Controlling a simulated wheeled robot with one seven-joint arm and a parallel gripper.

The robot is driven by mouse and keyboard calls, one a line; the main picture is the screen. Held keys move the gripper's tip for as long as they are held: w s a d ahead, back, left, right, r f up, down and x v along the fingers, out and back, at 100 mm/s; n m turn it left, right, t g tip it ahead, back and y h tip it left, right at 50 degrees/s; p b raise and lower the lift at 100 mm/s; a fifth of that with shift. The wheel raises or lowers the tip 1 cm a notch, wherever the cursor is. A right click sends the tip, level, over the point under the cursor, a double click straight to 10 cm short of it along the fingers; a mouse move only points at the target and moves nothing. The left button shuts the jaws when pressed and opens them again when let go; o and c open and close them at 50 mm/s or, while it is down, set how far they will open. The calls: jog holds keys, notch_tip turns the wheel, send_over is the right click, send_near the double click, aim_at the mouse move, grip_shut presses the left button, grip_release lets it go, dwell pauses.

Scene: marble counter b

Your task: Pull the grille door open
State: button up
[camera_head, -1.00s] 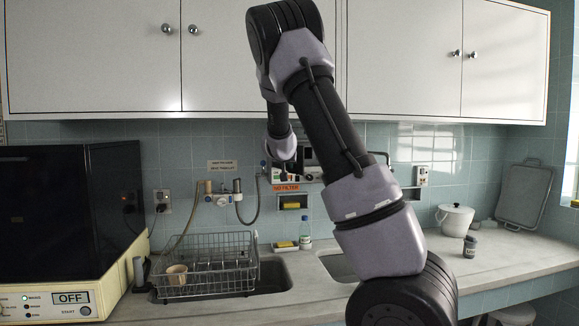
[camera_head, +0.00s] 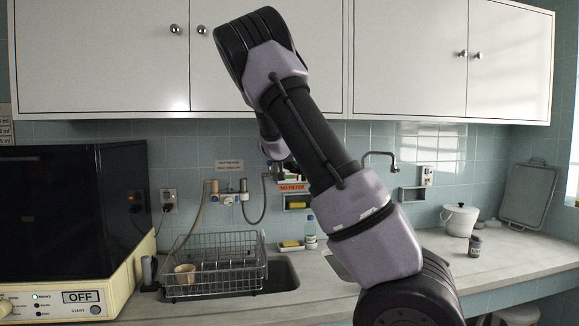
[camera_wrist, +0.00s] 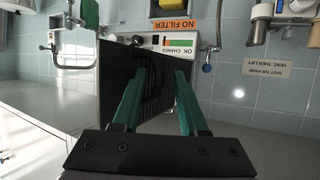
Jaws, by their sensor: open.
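In the wrist view, which is turned on its side or over, a white wall unit (camera_wrist: 107,88) carries an "OK CHANGE" indicator panel (camera_wrist: 172,47). A dark ribbed panel, which looks like the grille door (camera_wrist: 116,62), sits on its face. My gripper (camera_wrist: 160,72) has two green fingers spread apart in front of this panel, with dark ribbing showing between them. I cannot tell whether a finger touches it or how far the door stands open. In the head view my arm hides the gripper and most of the unit above the orange "NO FILTER" label (camera_head: 292,188).
A wall tap (camera_head: 381,156) is right of the unit. A hose with valves (camera_head: 234,192) hangs to its left. Below are a dish rack (camera_head: 213,265) with a cup, a bottle (camera_head: 310,229) and a sink. White cupboards (camera_head: 105,60) hang above.

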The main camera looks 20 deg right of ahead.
jog(key=shift+s, duration=0.1)
jog(key=v, duration=1)
jog(key=shift+s+a+r, duration=0.2)
jog(key=shift+s, duration=0.05)
dwell(0.5)
jog(key=s+d+f+m+g+y, duration=0.1)
jog(key=s+f+g+y, duration=0.4)
jog(key=f, duration=0.8)
jog(key=s+a+r+n+y, duration=0.1)
jog(key=s+a+r, duration=0.2)
jog(key=s, duration=0.7)
jog(key=s+a+r+n+y, duration=0.1)
jog(key=s+r, duration=0.4)
jog(key=s, duration=0.6)
jog(key=s+a+r+n+y, duration=0.1)
jog(key=s+a+r, duration=0.3)
jog(key=s, duration=0.6)
jog(key=shift+s+a+t+y, duration=0.25)
jog(key=shift+a+t+y, duration=0.1)
jog(key=shift+y, duration=0.25)
